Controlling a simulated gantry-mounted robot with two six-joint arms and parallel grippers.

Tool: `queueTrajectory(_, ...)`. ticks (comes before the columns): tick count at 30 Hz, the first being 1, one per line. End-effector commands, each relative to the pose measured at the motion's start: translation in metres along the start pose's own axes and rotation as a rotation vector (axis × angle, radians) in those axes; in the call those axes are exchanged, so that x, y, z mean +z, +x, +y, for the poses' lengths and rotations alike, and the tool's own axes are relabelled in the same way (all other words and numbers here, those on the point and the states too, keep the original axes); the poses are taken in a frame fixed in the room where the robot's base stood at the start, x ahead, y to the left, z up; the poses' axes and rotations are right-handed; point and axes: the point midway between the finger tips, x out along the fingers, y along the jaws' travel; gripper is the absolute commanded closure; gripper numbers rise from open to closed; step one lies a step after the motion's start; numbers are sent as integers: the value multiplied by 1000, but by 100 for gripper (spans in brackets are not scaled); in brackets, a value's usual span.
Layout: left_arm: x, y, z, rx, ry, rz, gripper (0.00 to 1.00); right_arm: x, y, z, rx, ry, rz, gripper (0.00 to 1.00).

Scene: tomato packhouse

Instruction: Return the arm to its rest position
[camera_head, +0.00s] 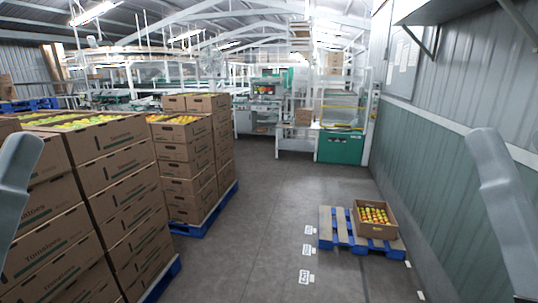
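Parts of my two arms show at the picture's edges. My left arm (17,190) is a grey link at the far left edge, in front of the stacked boxes. My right arm (503,205) is a grey link at the far right, in front of the wall. Neither gripper is in view, so I cannot see whether they hold anything. An open cardboard box (377,230) of red and yellow tomatoes sits on a blue pallet (340,238) on the floor at right.
Tall stacks of tomato boxes (110,180) stand on blue pallets (205,218) at left. A corrugated wall (425,165) runs along the right. White floor labels (306,276) lie near the right pallet. The grey floor (265,210) between is clear. Packing machinery (340,120) stands behind.

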Motion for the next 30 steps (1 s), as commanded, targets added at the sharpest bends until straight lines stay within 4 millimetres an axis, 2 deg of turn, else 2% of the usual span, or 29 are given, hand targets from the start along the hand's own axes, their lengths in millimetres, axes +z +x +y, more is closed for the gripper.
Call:
queueTrajectory(1,-30,32,0,0,0,2,50,-29,32,0,0,0,0,36)
queueTrajectory(5,-67,72,0,0,0,1,50,-66,72,1,1,1,-1,36)
queueTrajectory(15,-180,194,-1,0,0,1,50,-178,195,2,2,2,-2,36)
queueTrajectory(18,-208,225,-1,0,0,1,50,-205,225,2,2,2,-3,36)
queueTrajectory(21,-226,245,-1,0,0,1,50,-224,245,2,2,2,-3,36)
queueTrajectory(24,-235,254,-1,0,0,0,50,-232,254,2,2,2,-3,36)
queueTrajectory(30,-233,253,-1,0,0,0,50,-231,253,2,3,2,-3,36)
